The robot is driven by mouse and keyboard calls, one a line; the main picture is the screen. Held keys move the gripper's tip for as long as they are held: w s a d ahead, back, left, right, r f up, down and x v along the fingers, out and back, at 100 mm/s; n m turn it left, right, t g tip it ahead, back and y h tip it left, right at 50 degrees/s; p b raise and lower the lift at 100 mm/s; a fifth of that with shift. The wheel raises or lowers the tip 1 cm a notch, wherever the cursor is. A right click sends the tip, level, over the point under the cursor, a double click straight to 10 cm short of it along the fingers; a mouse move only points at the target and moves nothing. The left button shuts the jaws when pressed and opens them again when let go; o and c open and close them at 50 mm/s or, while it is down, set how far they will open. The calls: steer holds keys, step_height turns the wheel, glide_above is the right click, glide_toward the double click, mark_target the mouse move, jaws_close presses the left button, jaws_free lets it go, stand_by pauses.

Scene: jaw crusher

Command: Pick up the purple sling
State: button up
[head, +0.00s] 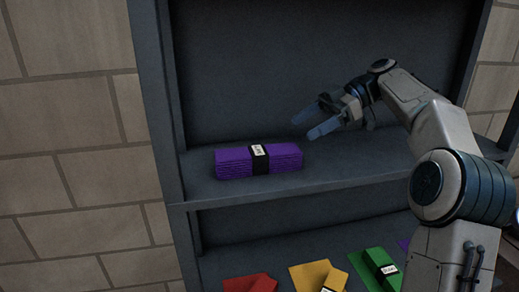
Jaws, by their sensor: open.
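The purple sling (232,163) is a folded purple bundle with a black band and a white label around its middle. It lies flat on the upper shelf (330,180), toward the left side, in the head view. My gripper (304,122) is open and empty, above and to the right of the sling, with its fingers pointing left. It appears apart from the sling.
The dark grey rack has side posts (160,110) and a shelf front edge (250,196). On the lower level lie a red bundle (250,284), a yellow bundle (310,276) and a green bundle (375,268), with a bit of purple beside them. A block wall stands left.

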glide_toward(259, 150)
steer(key=x, duration=0.2)
steer(key=s+x, duration=0.1)
steer(key=x, duration=0.2)
steer(key=shift+d, duration=0.15)
steer(key=x, duration=0.1)
steer(key=p+x, duration=0.1)
steer(key=x, duration=0.1)
steer(key=p+x, duration=0.1)
steer(key=shift+w+a+f, duration=0.15)
steer(key=shift+w+a, duration=0.2)
steer(key=shift+a, duration=0.1)
steer(key=shift+s+a+f, duration=0.1)
steer(key=shift+a+f, duration=0.1)
steer(key=shift+a, duration=0.05)
steer(key=shift+c, duration=0.2)
steer(key=c, duration=1.3)
steer(key=shift+c, duration=0.2)
